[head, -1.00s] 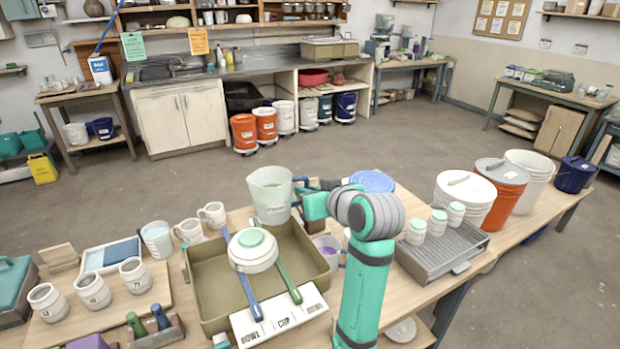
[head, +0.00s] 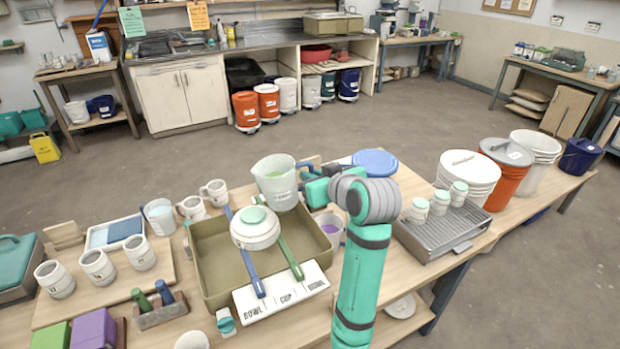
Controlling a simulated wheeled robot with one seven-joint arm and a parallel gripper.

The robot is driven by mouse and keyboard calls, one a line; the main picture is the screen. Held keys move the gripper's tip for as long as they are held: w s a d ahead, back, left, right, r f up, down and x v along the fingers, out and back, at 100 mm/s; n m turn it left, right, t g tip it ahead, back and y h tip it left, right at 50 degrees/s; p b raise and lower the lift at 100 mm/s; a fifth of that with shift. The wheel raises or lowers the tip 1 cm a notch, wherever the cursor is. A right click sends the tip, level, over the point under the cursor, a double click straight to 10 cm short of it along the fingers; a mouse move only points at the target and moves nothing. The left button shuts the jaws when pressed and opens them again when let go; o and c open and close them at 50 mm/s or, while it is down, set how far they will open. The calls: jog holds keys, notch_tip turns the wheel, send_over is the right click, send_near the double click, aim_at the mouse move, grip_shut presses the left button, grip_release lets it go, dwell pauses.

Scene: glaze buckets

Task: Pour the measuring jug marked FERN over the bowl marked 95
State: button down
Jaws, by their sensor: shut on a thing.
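In the head view a translucent measuring jug (head: 275,184) with pale green inside is held above the far rim of the olive basin (head: 206,264). It looks slightly tilted, spout side to the left. My gripper (head: 303,183) is shut on its right side; the fingertips and handle are partly hidden. A white bowl (head: 254,233) with a green foot rests upside down on two sticks, blue and green, across the basin. The jug is beyond and above the bowl, slightly right. I see no stream. The FERN and 95 marks cannot be read.
A label board (head: 282,290) lies across the basin's near side. A cup with purple liquid (head: 330,226) stands right of the basin. Several mugs and another jug (head: 159,216) stand left. A grey ribbed tray (head: 440,237) with white cups and several buckets stand right.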

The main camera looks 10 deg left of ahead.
jog(key=shift+w+d+r+n+h, duration=0.1)
jog(key=shift+r+n+h, duration=0.2)
jog(key=shift+r, duration=0.25)
jog(key=shift+w+d+r+n+h, duration=0.1)
jog(key=shift+r+n+h, duration=0.1)
jog(key=shift+r+n, duration=0.3)
jog(key=shift+r+n+t+h, duration=0.3)
jog(key=shift+r+t+h, duration=0.1)
jog(key=shift+r, duration=0.2)
jog(key=shift+s, duration=0.1)
jog(key=shift+a+f+n+h, duration=0.1)
jog(key=shift+f+n+h, duration=0.45)
jog(key=shift+f, duration=1.2)
jog(key=shift+a, duration=0.1)
jog(key=shift+d+r, duration=0.1)
jog(key=shift+d, duration=0.1)
jog(key=shift+a, duration=0.1)
